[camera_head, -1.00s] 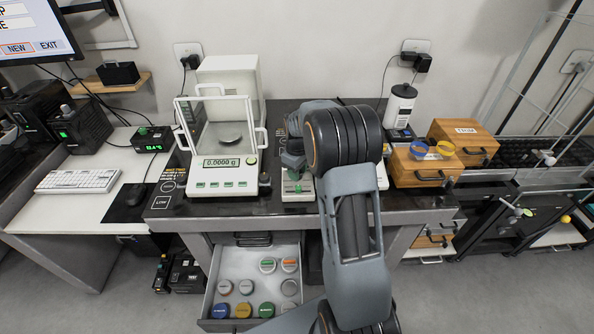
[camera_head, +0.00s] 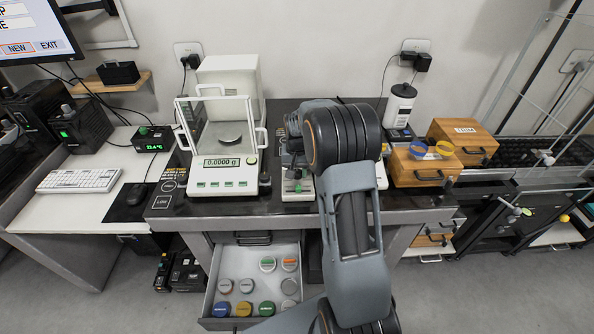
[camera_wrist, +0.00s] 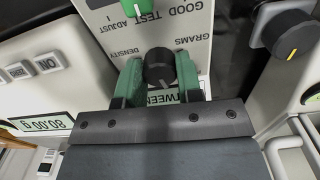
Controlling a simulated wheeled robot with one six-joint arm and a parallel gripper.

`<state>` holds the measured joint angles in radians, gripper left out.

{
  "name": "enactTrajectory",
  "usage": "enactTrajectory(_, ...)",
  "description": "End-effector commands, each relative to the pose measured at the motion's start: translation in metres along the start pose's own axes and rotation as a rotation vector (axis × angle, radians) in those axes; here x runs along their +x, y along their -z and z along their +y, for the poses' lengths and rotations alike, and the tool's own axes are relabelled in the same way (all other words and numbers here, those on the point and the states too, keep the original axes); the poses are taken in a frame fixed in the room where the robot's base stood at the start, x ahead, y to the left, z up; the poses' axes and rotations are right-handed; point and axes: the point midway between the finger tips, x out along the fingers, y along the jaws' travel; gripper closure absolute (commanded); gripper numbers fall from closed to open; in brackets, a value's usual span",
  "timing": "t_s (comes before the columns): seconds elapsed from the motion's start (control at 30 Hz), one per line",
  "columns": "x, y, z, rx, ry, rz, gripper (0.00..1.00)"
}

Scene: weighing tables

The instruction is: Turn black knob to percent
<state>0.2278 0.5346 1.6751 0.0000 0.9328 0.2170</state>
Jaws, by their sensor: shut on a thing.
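The black knob (camera_wrist: 158,67) sits on a white panel (camera_wrist: 185,22) in the wrist view, between the two green fingers of my gripper (camera_wrist: 157,78). My gripper is shut on the knob. Printed words around it, upside down, include DENSITY and GRAMS; a label between the fingers is partly covered. I can read no percent mark, and the knob's pointer is not clear. In the head view, my arm hides the knob, and my gripper is down at the small white device (camera_head: 297,195) right of the balance.
A green knob (camera_wrist: 136,8) is on the same panel, and a larger black knob (camera_wrist: 290,38) with a yellow line is at the right. The glass-shielded balance (camera_head: 222,163) stands close at left. Wooden boxes (camera_head: 420,166) stand at right.

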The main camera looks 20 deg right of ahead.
Motion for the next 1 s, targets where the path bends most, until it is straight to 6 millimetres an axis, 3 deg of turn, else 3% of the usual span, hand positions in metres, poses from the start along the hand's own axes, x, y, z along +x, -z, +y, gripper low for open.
enactTrajectory(0.6,-0.0014,0.0011,-0.0002,0.546,0.002,0.005,0.91)
enactTrajectory(1.0,-0.0015,0.0012,-0.0001,0.743,0.003,0.005,0.91)
